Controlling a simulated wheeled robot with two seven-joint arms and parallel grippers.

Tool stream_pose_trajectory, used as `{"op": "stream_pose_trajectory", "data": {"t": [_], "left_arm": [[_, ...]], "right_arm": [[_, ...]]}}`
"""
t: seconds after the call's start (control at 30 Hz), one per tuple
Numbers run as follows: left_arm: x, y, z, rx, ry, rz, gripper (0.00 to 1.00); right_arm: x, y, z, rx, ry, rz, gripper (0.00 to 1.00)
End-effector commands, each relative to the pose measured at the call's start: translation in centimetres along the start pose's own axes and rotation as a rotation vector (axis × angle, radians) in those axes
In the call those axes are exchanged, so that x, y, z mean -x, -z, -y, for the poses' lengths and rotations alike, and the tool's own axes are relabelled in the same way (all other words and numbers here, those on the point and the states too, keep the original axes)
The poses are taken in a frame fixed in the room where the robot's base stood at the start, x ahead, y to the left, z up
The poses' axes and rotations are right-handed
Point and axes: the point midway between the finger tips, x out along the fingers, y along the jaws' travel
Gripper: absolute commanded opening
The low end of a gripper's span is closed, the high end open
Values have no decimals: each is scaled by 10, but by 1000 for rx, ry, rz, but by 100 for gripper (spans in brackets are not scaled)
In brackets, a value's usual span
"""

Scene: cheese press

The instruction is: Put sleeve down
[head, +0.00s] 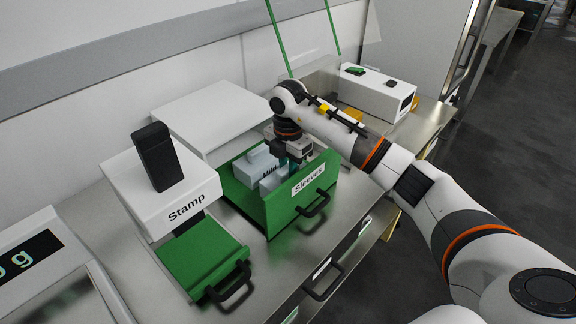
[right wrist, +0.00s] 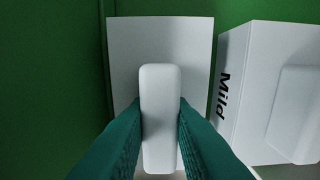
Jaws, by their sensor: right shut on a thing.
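My right gripper (head: 291,163) is down in the open green drawer (head: 305,206) labelled "Sleeves". In the right wrist view its teal fingers (right wrist: 160,125) are shut on the raised white grip of a pale sleeve (right wrist: 126,50). The held sleeve is over or in the drawer; whether it touches the floor cannot be told. Next to it is another white sleeve marked "Mild" (right wrist: 237,100), which also shows in the head view (head: 269,181). The arm and gripper hide the held sleeve in the head view. My left gripper is not in view.
A white stamp unit (head: 168,187) with a green drawer (head: 203,255) stands left of the sleeve drawer. A scale (head: 50,270) is at the far left. A white box (head: 376,94) stands behind my right arm. Bare steel counter (head: 262,268) lies in front.

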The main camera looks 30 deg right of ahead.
Motion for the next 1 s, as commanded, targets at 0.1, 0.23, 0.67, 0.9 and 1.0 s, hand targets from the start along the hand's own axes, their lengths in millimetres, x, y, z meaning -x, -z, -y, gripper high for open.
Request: {"op": "stream_pose_trajectory", "data": {"t": [0.1,0.23,0.67,0.9,1.0], "left_arm": [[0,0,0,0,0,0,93],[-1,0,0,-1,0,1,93],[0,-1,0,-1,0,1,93],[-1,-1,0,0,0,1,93],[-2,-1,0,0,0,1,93]], "right_arm": [[1,0,0,0,1,0,1],[-2,0,0,0,1,0,1],[-2,0,0,0,0,0,41],[27,1,1,0,4,-2,41],[50,1,1,1,6,-3,41]]}}
